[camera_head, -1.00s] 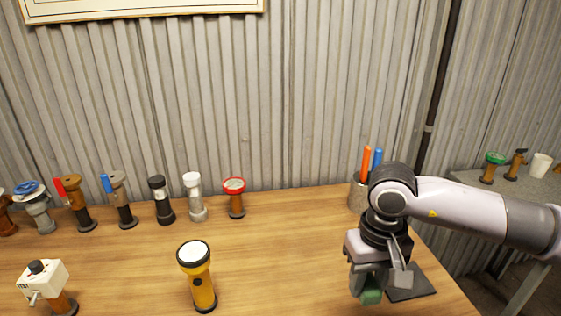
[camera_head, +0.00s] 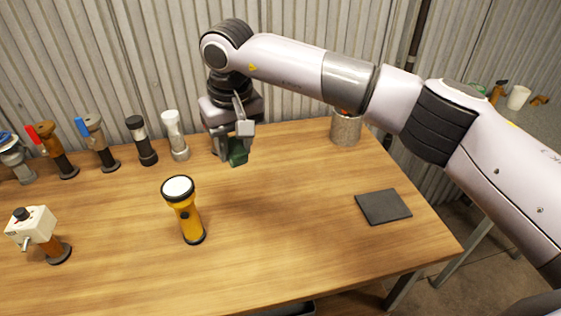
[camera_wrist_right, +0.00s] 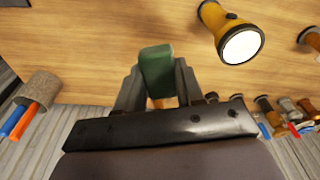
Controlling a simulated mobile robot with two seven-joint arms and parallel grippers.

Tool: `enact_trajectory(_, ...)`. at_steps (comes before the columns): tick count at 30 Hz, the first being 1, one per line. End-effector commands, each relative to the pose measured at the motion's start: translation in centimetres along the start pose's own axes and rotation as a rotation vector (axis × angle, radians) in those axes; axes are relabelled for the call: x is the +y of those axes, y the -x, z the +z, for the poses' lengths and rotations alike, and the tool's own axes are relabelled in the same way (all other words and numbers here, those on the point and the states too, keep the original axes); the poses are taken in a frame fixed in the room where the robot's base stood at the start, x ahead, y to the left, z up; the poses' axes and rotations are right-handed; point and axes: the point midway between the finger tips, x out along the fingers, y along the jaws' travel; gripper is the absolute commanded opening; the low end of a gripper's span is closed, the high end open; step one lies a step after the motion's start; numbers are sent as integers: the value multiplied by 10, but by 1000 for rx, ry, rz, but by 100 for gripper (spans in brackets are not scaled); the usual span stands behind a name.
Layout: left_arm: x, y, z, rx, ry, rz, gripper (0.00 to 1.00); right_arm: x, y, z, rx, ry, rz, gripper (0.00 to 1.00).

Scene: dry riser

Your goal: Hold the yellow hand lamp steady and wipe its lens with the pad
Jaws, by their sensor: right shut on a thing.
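The yellow hand lamp (camera_head: 187,213) stands upright on the wooden table, left of centre, its pale round lens (camera_head: 178,187) facing up. In the right wrist view the lamp (camera_wrist_right: 232,35) is at the upper right, with its white lens toward the camera. My right gripper (camera_head: 232,150) is shut on a green pad (camera_head: 238,153), held behind and to the right of the lamp, apart from it. The pad (camera_wrist_right: 157,70) shows between the fingers in the right wrist view. My left gripper is not in view.
A dark mat (camera_head: 383,206) lies bare at the right of the table. A grey holder (camera_head: 346,128) stands at the back right. Several valves and lamps line the back left, including a white lamp (camera_head: 175,136). A white box on a stand (camera_head: 32,226) is front left. The table's middle is clear.

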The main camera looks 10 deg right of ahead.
Motion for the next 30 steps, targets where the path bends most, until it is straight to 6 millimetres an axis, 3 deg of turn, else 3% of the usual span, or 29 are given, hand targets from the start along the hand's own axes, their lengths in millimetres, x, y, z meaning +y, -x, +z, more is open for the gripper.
enact_trajectory(1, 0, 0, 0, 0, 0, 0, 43, -16, 6, -9, 13, 25, -4, 13)
enact_trajectory(9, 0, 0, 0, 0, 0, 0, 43, -80, 30, -40, 70, 141, -27, 13)
enact_trajectory(15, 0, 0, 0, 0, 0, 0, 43, -112, 41, -48, 98, 195, -41, 13)
enact_trajectory(22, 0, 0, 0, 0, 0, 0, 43, -122, 38, -49, 106, 214, -47, 13)
enact_trajectory(30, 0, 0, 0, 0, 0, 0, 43, -122, 8, -44, 104, 214, -48, 13)
